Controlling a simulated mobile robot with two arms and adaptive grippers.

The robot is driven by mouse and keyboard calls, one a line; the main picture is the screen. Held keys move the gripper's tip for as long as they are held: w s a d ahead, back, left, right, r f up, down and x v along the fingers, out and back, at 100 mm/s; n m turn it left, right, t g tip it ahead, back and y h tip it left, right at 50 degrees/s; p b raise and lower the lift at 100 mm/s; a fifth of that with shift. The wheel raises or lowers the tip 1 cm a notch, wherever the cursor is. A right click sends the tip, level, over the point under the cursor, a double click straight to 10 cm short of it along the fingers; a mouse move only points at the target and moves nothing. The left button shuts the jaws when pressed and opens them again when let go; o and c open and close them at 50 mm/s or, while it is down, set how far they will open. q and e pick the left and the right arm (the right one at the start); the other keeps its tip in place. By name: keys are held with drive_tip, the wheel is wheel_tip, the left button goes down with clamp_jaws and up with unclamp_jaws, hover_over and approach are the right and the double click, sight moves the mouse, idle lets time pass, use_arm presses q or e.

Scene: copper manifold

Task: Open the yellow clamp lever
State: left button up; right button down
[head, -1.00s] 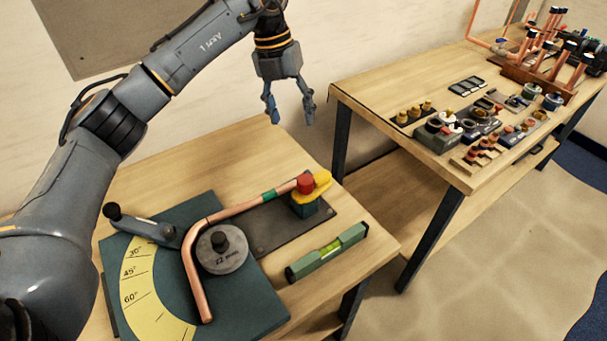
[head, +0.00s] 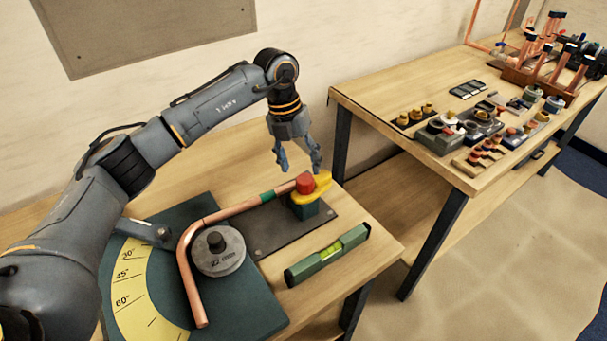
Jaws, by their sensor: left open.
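The yellow clamp lever (head: 318,189) sits on top of a dark green clamp block (head: 306,210) at the right end of a dark plate. A red cap (head: 305,183) stands beside the lever on the same clamp. A bent copper pipe (head: 232,212) with a green band runs into the clamp from the left. My left gripper (head: 299,168) is open and empty, pointing down just above and slightly behind the red cap and lever. I cannot tell whether a fingertip touches them. My right gripper is not in view.
The green bending plate (head: 240,295) with a yellow angle scale (head: 140,295) and a round grey former (head: 218,262) lies on the near bench. A green level (head: 328,255) lies at its right front. A second bench (head: 375,90) holds fittings and a copper manifold (head: 545,65).

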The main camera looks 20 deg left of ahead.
sight(303, 179)
use_arm(q)
drive_tip(key=shift+d+f+p, duration=0.25)
drive_tip(key=shift+f, duration=1.05)
drive_tip(key=shift+d+f+p, duration=0.25)
drive_tip(key=shift+f, duration=1.05)
clamp_jaws()
